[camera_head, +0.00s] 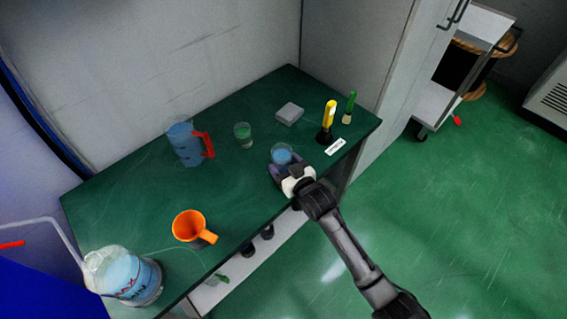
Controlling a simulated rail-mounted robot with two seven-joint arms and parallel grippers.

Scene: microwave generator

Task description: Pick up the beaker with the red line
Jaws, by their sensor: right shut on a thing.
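A small clear beaker (282,153) with blue content stands near the front edge of the dark green bench (130,191). My right gripper (279,168) reaches in from the lower right and is shut around this beaker. I cannot make out a red line on it at this size. A second small beaker (242,133) with green content stands behind it to the left. My left gripper is not in view.
A clear jug with a red handle (186,143) stands at the back left. An orange mug (191,227) and a large clear bottle (124,275) are nearer.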

